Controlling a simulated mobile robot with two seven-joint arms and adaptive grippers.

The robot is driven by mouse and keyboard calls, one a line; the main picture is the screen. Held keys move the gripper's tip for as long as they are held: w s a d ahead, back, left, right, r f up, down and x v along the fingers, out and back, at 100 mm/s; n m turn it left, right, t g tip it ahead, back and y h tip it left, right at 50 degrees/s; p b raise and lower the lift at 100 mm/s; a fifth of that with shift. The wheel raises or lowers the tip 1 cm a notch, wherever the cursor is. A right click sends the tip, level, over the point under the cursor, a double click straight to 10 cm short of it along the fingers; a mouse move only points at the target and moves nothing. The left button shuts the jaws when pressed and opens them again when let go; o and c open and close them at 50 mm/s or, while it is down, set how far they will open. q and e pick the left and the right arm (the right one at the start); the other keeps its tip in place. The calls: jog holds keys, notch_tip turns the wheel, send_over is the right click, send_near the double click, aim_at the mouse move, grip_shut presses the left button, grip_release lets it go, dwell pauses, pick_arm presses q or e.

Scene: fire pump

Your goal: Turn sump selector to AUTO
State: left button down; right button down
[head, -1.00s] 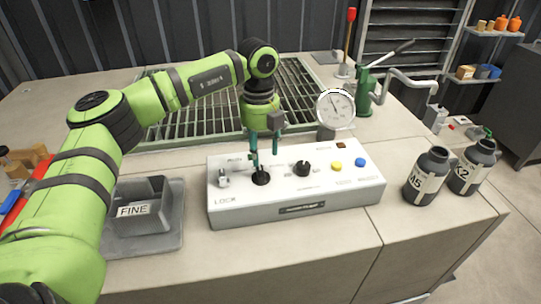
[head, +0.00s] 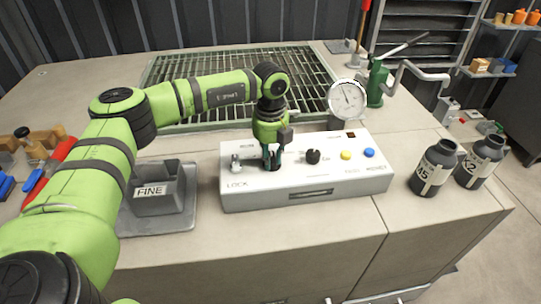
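A white control box (head: 300,188) lies on the bench, with "LOCK" on its front left. From left to right its top carries a small metal switch (head: 236,164), a black knob mostly hidden by my gripper, a second black knob (head: 313,157), a yellow button (head: 346,155) and a blue button (head: 369,152). The labels are too small to read, so I cannot tell which knob is the sump selector. My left gripper (head: 272,162) points down at the left black knob, its fingertips low around it. Whether they press on the knob is unclear. My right gripper is not in view.
A pressure gauge (head: 347,99) and green hand pump (head: 376,85) stand behind the box. Dark bottles marked A5 (head: 433,168) and K2 (head: 479,162) stand right. A grey "FINE" tray (head: 158,198) sits left. A metal grating (head: 200,75) lies behind my arm.

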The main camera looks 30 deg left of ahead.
pick_arm(q)
jog(key=shift+a+f+m+b, duration=0.1)
jog(key=shift+m+b, duration=0.4)
jog(key=shift+m, duration=1)
jog(key=m, duration=0.2)
jog(key=shift+w+m+b, duration=0.1)
jog(key=shift+m+b, duration=0.2)
jog(key=shift+b, duration=0.05)
jog(key=m, duration=0.3)
jog(key=shift+a+b, duration=0.15)
jog(key=shift+b, duration=0.25)
jog(key=shift+w+m, duration=0.15)
jog(key=shift+m, duration=1.45)
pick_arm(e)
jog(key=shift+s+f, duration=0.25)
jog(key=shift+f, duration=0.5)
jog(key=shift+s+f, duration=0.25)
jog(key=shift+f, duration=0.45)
